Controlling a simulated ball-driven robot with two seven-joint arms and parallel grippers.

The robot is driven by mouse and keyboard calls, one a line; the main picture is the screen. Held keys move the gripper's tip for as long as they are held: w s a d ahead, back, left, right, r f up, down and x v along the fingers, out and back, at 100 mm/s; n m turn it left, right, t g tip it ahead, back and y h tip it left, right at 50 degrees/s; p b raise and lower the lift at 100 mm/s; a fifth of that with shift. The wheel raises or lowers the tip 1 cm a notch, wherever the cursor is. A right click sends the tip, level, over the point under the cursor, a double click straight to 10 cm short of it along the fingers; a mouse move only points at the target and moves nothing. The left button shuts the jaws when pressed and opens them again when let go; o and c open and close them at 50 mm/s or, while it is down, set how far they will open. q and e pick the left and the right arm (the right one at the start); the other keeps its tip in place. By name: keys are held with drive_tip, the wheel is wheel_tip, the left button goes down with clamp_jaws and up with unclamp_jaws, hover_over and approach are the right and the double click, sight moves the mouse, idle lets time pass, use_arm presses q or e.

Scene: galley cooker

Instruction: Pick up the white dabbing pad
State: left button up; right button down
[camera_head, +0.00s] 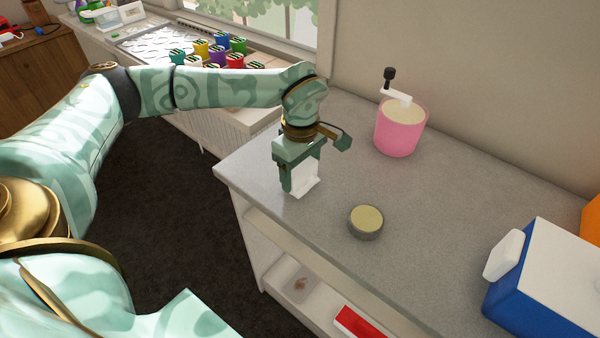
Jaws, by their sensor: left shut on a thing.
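My left gripper (299,178) is over the left end of the grey counter (440,195), pointing down. It is shut on the white dabbing pad (306,183), a small white block whose lower part shows below and between the fingers. The upper part of the pad is hidden by the gripper. I cannot tell whether the pad touches the counter or hangs just above it. My right gripper is not in view.
A round grey tin with a pale top (366,221) stands right of the pad. A pink pot with a crank (400,127) stands near the wall. A blue and white box (545,280) is at the right. Open shelves (300,275) lie under the counter. Coloured pots (217,55) stand at the back.

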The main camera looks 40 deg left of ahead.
use_arm(q)
drive_tip(key=s+d+r+p, duration=0.4)
drive_tip(key=s+d+r, duration=0.4)
drive_tip(key=s+r, duration=0.3)
drive_tip(key=shift+s+r, duration=0.3)
drive_tip(key=shift+r, duration=0.05)
drive_tip(key=shift+o, duration=0.8)
drive_tip(key=shift+c, duration=0.4)
idle(0.6)
